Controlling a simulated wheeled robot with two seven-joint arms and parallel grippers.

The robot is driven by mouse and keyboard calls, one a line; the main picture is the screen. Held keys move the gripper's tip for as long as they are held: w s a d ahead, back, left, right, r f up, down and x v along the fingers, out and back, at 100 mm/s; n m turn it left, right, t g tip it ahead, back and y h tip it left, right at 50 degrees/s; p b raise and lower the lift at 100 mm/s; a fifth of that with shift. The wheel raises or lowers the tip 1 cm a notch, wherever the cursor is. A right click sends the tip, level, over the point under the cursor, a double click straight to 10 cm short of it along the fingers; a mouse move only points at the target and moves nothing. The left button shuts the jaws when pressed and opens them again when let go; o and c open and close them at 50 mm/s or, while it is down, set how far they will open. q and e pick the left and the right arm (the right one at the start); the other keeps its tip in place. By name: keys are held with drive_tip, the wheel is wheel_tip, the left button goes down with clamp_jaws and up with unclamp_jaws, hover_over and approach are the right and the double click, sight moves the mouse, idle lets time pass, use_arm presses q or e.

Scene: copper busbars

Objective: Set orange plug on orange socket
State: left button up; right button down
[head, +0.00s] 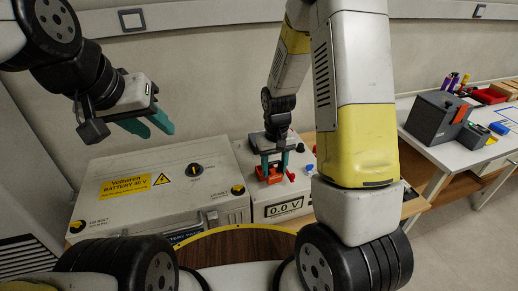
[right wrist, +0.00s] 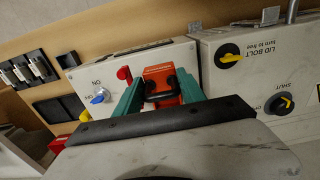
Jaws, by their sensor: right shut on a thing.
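My right gripper (head: 272,168) points down over the white meter box (head: 262,211). It is shut on the orange plug (head: 268,174), which sits low between its teal fingers at the box's top. In the right wrist view the plug (right wrist: 160,78) shows between the fingers (right wrist: 160,92), with dark parts at its near side. I cannot make out the orange socket apart from the plug, nor tell whether the two touch. My left gripper (head: 148,124) is open and empty, high above the battery case, at the left.
The battery case (head: 160,185) with yellow bolts stands left of the meter box. A red terminal (right wrist: 124,74) and a blue knob (right wrist: 99,96) are close to the right gripper. A side table (head: 440,150) at the right holds a grey box (head: 432,117) and coloured items.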

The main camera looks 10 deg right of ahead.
drive_tip(key=shift+w+a+f, duration=0.2)
drive_tip(key=shift+w+f, duration=0.5)
drive_tip(key=shift+w, duration=0.65)
drive_tip(key=shift+w+a+f, duration=0.2)
drive_tip(key=shift+w+f, duration=0.55)
drive_tip(key=shift+w, duration=0.55)
drive_tip(key=shift+w+a+f, duration=0.2)
drive_tip(key=shift+w+f, duration=0.5)
drive_tip(key=shift+w, duration=0.65)
drive_tip(key=c, duration=1)
unclamp_jaws()
drive_tip(key=shift+f, duration=0.1)
drive_tip(key=shift+o, duration=0.2)
